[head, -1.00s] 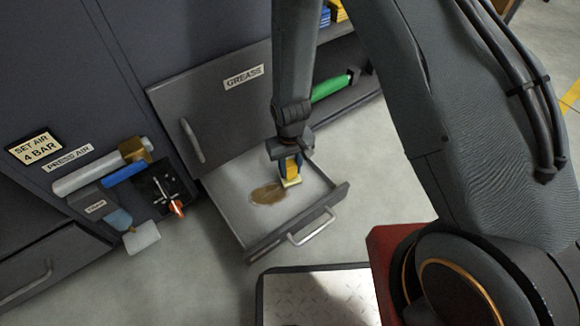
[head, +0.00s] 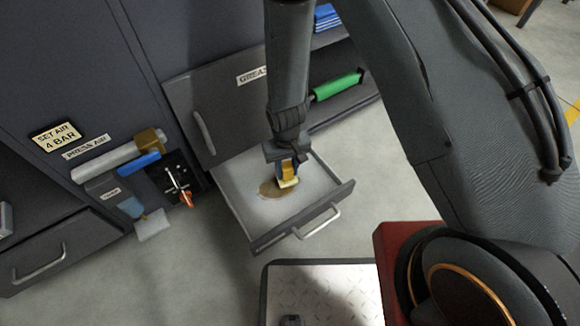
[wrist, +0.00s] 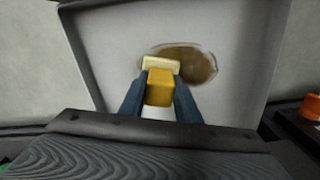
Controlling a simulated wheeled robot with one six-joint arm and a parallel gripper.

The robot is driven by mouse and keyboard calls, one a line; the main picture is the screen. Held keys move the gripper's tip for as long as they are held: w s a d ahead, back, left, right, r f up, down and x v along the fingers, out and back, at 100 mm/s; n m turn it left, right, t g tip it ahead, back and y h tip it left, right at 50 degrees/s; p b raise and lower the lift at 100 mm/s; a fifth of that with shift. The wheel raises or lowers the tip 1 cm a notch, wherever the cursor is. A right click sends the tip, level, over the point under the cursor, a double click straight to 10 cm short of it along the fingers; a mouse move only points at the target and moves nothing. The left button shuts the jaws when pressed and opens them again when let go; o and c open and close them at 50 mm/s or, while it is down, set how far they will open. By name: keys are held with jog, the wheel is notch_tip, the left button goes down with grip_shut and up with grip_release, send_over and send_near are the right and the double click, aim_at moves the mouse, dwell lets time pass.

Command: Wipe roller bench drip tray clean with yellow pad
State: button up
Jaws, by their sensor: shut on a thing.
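The drip tray (head: 234,201) is a pulled-out grey drawer with a bar handle at its front. Its floor also shows in the wrist view (wrist: 110,50). A brown stain (head: 268,190) lies on the tray floor; in the wrist view the stain (wrist: 200,63) has a pale, wet-looking outline. My gripper (head: 286,170) is shut on the yellow pad's block (wrist: 160,88), one dark finger on each side. The pad's cream face (wrist: 162,65) overlaps the stain's edge. The pad (head: 288,183) is low over the tray; I cannot tell whether it touches the floor.
The GREASE-labelled panel (head: 215,95) rises behind the tray. A green cylinder (head: 337,87) lies on a shelf to the right. Press-air parts with a red-orange knob (head: 187,199) stand at the left. A metal tread plate (head: 318,290) is in front. Tray walls surround the pad.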

jog(key=shift+s+a+f+p, duration=0.1)
jog(key=shift+s+a+p, duration=0.6)
jog(key=shift+s+a, duration=0.6)
jog(key=shift+s+a+p, duration=0.65)
jog(key=shift+s+a, duration=0.15)
jog(key=shift+a, duration=0.9)
jog(key=shift+s+a+f+p, duration=0.1)
jog(key=shift+s+a+p, duration=0.6)
jog(key=shift+s+a, duration=0.6)
jog(key=shift+w+a+r, duration=0.1)
jog(key=shift+w+a, duration=0.1)
jog(key=shift+a, duration=0.1)
jog(key=shift+p, duration=0.4)
